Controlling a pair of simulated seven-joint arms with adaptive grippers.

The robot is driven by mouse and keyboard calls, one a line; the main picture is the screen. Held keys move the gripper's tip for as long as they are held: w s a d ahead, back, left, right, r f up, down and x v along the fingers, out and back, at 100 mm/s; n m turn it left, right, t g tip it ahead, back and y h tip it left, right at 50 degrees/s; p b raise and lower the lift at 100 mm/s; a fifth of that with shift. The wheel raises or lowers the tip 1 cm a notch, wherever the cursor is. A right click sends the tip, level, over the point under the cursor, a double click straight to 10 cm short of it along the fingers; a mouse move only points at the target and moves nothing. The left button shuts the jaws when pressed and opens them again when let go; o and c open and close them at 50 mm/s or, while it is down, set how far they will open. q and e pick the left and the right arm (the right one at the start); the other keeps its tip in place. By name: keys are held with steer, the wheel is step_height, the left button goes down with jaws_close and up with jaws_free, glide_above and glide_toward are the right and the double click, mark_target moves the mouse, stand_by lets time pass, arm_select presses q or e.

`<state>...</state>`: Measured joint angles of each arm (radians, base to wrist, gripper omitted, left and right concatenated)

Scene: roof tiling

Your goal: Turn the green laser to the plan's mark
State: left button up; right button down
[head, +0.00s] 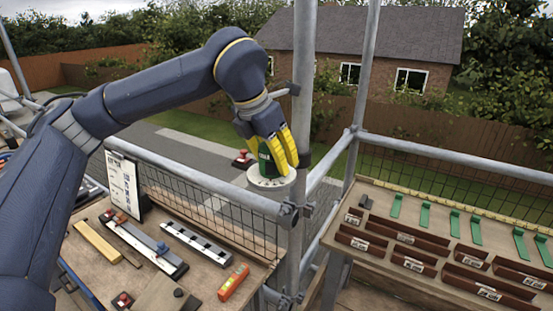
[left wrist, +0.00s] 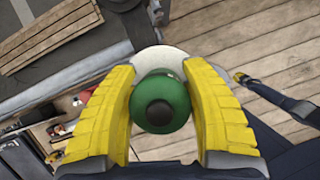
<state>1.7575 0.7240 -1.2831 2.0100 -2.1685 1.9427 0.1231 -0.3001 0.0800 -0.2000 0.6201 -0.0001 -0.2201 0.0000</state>
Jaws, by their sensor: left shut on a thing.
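The green laser (head: 268,163) stands on a round pale dial base (head: 271,182) fixed at the scaffold pole. My left gripper (head: 279,152) reaches down over it with yellow fingers on both sides, shut on the laser. In the left wrist view the laser (left wrist: 161,101) shows from above as a green round body with a dark cap, between the two fingers (left wrist: 165,110). The plan board (head: 126,185) stands upright at the left on the workbench; its marks are too small to read.
The left bench (head: 205,276) holds long rails, a wood strip (head: 97,243) and an orange level (head: 233,282). The right bench (head: 378,282) carries brown trays (head: 361,239) and green strips (head: 424,217). Scaffold poles (head: 303,100) and mesh stand close to the laser.

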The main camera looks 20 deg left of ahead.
arm_select(q)
steer(key=shift+a+f+n+y, duration=0.1)
steer(key=shift+n+y, duration=0.3)
steer(key=shift+n, duration=0.6)
steer(key=o, duration=1.2)
steer(key=v, duration=1.2)
steer(key=shift+s, duration=0.1)
